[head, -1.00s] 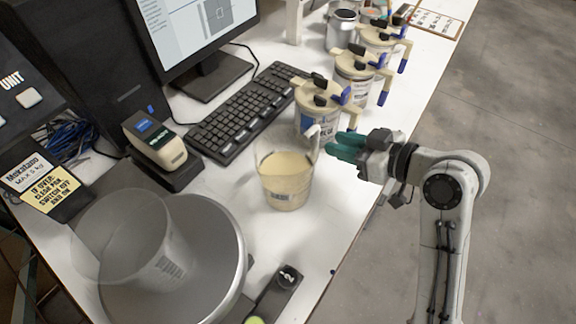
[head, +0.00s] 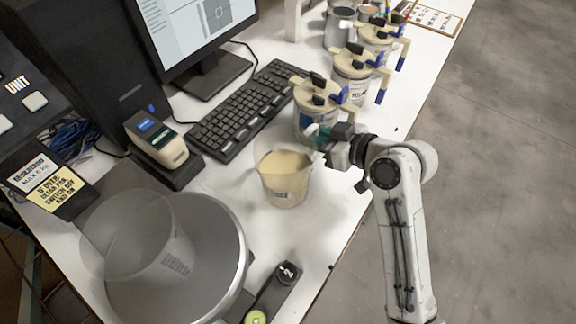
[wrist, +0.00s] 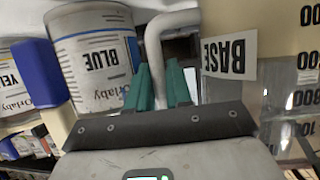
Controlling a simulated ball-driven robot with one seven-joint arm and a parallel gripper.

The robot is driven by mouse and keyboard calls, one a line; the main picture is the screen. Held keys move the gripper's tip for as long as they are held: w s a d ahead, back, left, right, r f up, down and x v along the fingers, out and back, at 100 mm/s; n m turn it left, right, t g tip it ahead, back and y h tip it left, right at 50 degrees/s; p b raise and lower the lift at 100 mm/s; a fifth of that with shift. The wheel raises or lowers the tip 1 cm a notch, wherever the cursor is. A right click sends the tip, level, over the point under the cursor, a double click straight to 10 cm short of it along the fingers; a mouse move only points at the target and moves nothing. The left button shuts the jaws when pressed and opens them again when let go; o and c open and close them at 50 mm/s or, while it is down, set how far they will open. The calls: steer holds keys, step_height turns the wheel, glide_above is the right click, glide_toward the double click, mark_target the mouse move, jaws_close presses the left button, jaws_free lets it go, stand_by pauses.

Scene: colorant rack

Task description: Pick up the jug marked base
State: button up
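The jug marked base (head: 285,184) is a clear jug with cream contents, standing upright on the white bench in front of the keyboard. In the head view my gripper (head: 318,138) is at the jug's right side, by the handle. The fingers are close around the handle; whether they press on it cannot be told.
A can labelled BLUE (wrist: 95,55) stands close behind the gripper; several lidded cans line the bench's right side. A round metal scale pan (head: 225,285) holding an empty clear jug (head: 140,245) is at the front left. The keyboard (head: 240,110) lies behind the base jug.

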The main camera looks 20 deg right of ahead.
jaws_close()
steer(key=shift+r, duration=0.1)
stand_by(1.0)
